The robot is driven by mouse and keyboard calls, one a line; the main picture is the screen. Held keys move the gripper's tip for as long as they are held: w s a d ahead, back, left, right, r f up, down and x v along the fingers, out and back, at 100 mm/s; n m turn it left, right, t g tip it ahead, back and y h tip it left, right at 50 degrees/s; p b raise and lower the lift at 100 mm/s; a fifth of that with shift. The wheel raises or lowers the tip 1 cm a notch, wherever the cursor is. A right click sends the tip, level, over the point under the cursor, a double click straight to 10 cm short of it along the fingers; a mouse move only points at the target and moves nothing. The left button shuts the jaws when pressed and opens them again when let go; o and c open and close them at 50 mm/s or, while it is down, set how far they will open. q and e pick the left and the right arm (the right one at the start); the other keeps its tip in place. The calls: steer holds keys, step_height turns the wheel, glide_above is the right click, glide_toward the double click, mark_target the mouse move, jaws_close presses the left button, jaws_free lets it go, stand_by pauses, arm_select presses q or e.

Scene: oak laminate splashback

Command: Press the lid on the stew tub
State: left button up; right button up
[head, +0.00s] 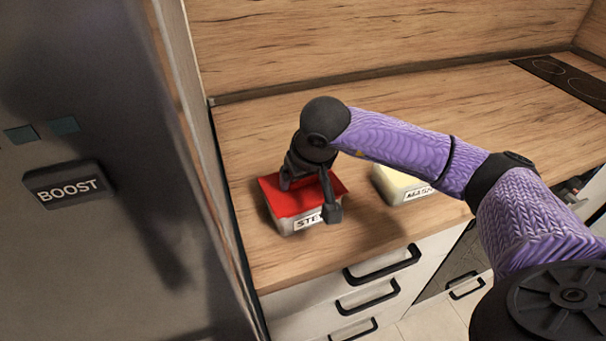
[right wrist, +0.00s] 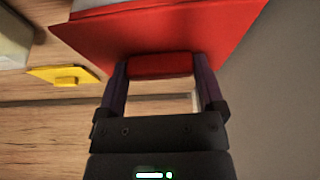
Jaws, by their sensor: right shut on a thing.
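The stew tub (head: 285,223) is a pale tub with a label reading "STE…" and stands on the wooden worktop near its left end. A red lid (head: 272,200) lies over its top; I cannot tell whether its edges are seated. My right gripper (head: 309,200) is above the tub, its fingers pointing down at the lid. In the right wrist view, the fingers are shut on the lid's red grip bar (right wrist: 160,65), one on each side. The gripper covers part of the lid and label. My left gripper is out of view.
A pale tub with a label reading "MAS…" (head: 393,186) and yellowish top stands to the right, partly behind my arm. A yellow knobbed piece (right wrist: 50,72) shows in the right wrist view. A tall grey cabinet with a BOOST button (head: 68,189) is close on the left.

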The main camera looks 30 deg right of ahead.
steer(key=shift+f, duration=0.15)
stand_by(0.3)
steer(key=shift+f+b, duration=0.15)
steer(key=shift+b, duration=0.2)
steer(key=shift+f, duration=0.1)
stand_by(0.6)
steer(key=o, duration=0.9)
steer(key=shift+o, duration=0.2)
steer(key=shift+r+p, duration=2.45)
steer(key=shift+r, duration=1.15)
